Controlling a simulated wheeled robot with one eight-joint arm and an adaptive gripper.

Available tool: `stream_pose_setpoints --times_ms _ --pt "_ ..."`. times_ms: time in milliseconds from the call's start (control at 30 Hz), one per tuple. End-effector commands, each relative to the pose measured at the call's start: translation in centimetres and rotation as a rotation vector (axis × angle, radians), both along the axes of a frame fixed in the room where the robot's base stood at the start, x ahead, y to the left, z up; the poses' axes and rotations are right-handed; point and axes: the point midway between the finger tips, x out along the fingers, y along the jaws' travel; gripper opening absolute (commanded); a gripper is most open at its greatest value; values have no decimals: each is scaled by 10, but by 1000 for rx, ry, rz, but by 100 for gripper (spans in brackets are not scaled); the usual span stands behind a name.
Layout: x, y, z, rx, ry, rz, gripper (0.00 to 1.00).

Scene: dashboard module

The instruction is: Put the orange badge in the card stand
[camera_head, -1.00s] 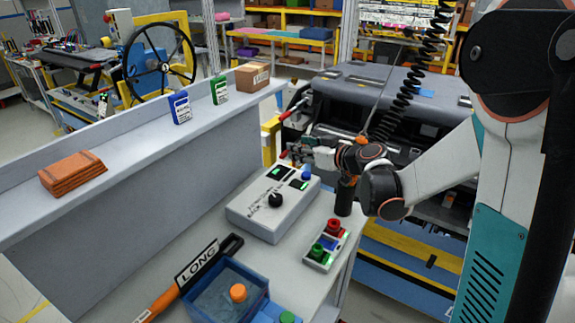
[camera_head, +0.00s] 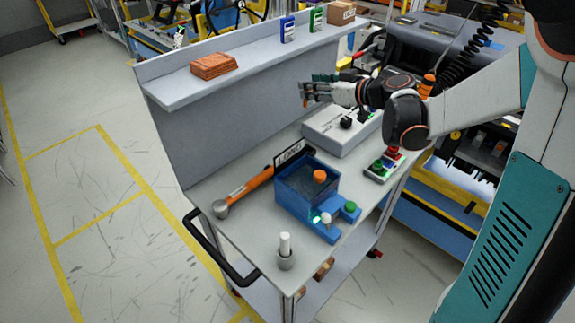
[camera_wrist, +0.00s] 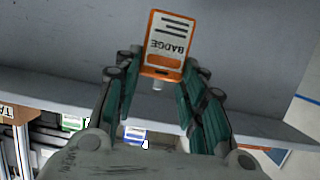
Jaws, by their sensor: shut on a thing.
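The orange badge (camera_wrist: 167,45), a white-faced card with an orange border and the word BADGE upside down, is held between the green-padded fingers of my gripper (camera_wrist: 157,86) in the wrist view. It sticks out beyond the fingertips. In the head view my gripper (camera_head: 312,91) is over the cart in front of the shelf panel, right of and lower than a reddish-brown ridged block (camera_head: 213,66) on the shelf. I cannot tell for sure whether that block is the card stand. The badge is too small to make out clearly there.
The raised shelf (camera_head: 256,58) also bears a blue card (camera_head: 288,31), a green card (camera_head: 316,20) and a cardboard box (camera_head: 341,12).

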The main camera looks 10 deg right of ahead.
Motion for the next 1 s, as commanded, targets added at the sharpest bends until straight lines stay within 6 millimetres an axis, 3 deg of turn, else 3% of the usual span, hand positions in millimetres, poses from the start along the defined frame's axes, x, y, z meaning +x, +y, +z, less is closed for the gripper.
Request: stream_pose_setpoints --times_ms 167,700,1000 --pt "0 0 -16 1 -1 4 18" --pt "0 0 -141 1 -1 4 18" --pt "0 0 -162 1 -1 4 18"
